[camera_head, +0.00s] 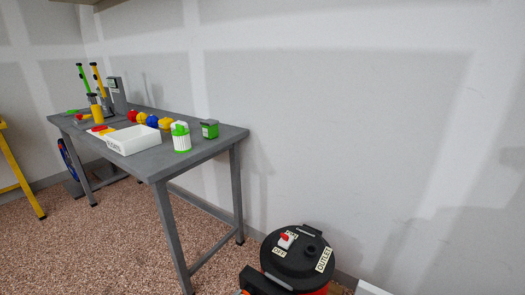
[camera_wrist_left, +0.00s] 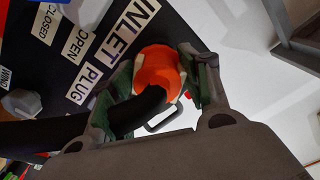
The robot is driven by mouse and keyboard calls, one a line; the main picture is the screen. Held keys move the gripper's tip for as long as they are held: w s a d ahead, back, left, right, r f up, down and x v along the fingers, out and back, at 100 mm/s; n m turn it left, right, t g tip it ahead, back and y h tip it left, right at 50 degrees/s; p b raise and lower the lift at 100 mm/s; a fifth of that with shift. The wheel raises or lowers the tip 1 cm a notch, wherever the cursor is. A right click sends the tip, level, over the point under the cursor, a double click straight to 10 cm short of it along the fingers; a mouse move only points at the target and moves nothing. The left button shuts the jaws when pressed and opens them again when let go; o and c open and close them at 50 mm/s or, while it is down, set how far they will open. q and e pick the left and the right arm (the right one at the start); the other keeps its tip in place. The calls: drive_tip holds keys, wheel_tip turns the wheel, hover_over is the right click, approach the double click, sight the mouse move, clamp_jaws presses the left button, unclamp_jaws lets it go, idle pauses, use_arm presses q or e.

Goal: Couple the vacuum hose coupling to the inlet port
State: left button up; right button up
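The orange hose coupling (camera_wrist_left: 158,72) is in the left wrist view, with the black hose (camera_wrist_left: 140,112) running from it to the left. My left gripper (camera_wrist_left: 155,78) has its green-padded fingers on both sides of the coupling and appears shut on it. A black panel (camera_wrist_left: 112,14) lies beyond, with an INLET label (camera_wrist_left: 128,28) right beside the coupling. The inlet port itself is hidden, so I cannot tell whether the coupling touches it. In the head view the vacuum (camera_head: 297,262) stands on the floor with a black lid. My right gripper is not in view.
The panel also carries PLUG (camera_wrist_left: 86,82), OPEN and CLOSED labels and a grey knob (camera_wrist_left: 22,103). The vacuum lid has a red-and-white switch (camera_head: 286,240) and an OUTLET label (camera_head: 324,260). A grey table (camera_head: 205,147) with several items stands against the wall.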

use_arm(q)
drive_tip(key=shift+o, duration=0.8)
drive_tip(key=shift+d+r, duration=0.1)
drive_tip(key=shift+s, duration=0.15)
drive_tip(key=shift+s+f, duration=0.1)
drive_tip(key=shift+f, duration=0.1)
drive_tip(key=p+v, duration=0.3)
drive_tip(key=v, duration=0.6)
idle(0.4)
idle(0.7)
